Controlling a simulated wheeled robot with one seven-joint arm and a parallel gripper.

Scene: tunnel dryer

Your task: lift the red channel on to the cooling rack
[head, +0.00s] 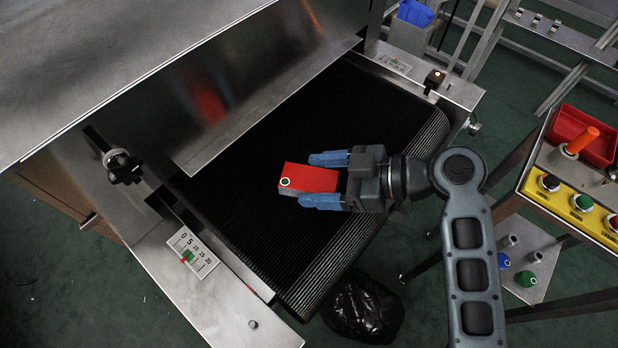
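The red channel (309,178) shows as a red block with a round pale-ringed mark near its left end, over the black conveyor belt (250,220) at the dryer's mouth. My gripper (324,180) reaches in from the right, its two blue fingers on either side of the channel. The lower finger overlaps the channel's near edge; the upper finger lies close along its far edge. I cannot tell whether both fingers press on it, or whether it rests on the belt. A metal rail frame (560,35) at top right may be the cooling rack.
The dryer's steel hood (130,60) overhangs the belt at upper left. A yellow button panel (570,212) and a red bin (590,135) stand at right. A black bag (362,308) lies below the belt's end. A blue bin (415,13) is at the top.

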